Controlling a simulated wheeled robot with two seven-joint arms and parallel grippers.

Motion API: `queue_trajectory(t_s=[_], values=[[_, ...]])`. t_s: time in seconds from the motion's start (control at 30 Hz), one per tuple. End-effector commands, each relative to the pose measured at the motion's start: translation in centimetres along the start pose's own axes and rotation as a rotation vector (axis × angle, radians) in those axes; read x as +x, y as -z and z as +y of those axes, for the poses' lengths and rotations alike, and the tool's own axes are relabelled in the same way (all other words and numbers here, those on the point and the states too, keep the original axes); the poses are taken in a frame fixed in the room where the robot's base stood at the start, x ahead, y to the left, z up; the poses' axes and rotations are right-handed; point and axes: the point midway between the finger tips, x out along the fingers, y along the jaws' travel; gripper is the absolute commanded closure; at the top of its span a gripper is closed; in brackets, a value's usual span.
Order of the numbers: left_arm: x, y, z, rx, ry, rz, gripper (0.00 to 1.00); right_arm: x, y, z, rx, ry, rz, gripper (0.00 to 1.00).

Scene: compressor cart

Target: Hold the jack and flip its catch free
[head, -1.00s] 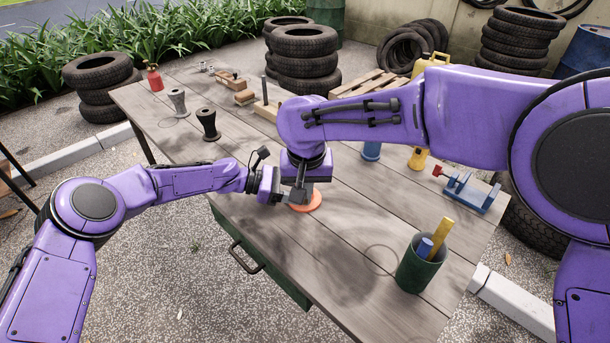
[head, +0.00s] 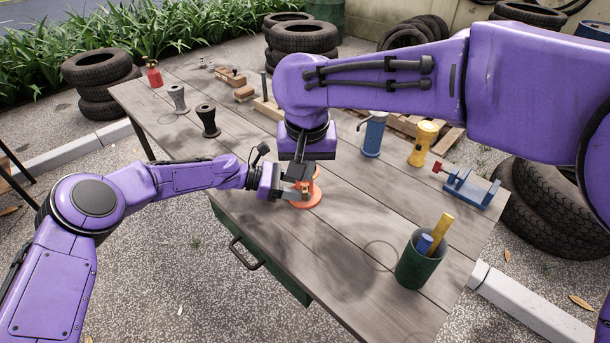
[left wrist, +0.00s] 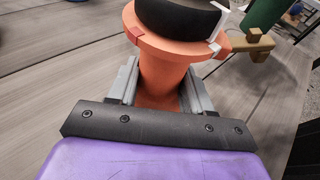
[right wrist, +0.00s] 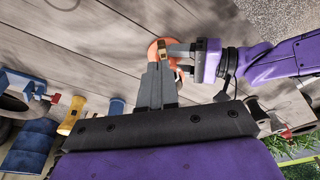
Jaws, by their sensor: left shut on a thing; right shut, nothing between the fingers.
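The orange jack (head: 308,201) stands upright on the table. In the left wrist view, the jack (left wrist: 162,75) has an orange body, a wider flange and a black round top. My left gripper (head: 287,193) is shut on the jack's body, one finger on each side. A small brass-coloured piece, seemingly the catch (left wrist: 255,46), juts from an orange tab at the flange's right. A brass-coloured piece also shows at the jack in the right wrist view (right wrist: 162,49). My right gripper (right wrist: 158,70) is shut and empty, its tips close to the jack; I cannot tell whether they touch it.
A green cup (head: 420,262) with a yellow and a blue item stands at the front right. A blue vise (head: 470,189), a yellow bottle-like object (head: 422,144) and a blue cylinder (head: 373,135) stand behind right. The tabletop in front of the jack is clear.

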Motion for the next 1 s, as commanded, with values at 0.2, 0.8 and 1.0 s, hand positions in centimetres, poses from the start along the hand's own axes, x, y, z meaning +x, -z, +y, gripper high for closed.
queue_trajectory(t_s=[0.2, 0.8, 1.0], values=[[0.0, -0.1, 0.0, 0.001, 0.001, -0.001, 0.67, -2.6, -0.8, -0.1, -0.001, 0.000, 0.000, 1.00], [0.0, -0.1, 0.0, 0.001, 0.001, -0.001, 0.20, -2.9, -0.9, 0.0, 0.000, 0.000, -0.001, 1.00], [-0.1, 0.0, 0.0, 0.001, 0.000, 0.000, 0.20, -2.9, -0.9, 0.0, -0.001, 0.000, -0.001, 1.00]])
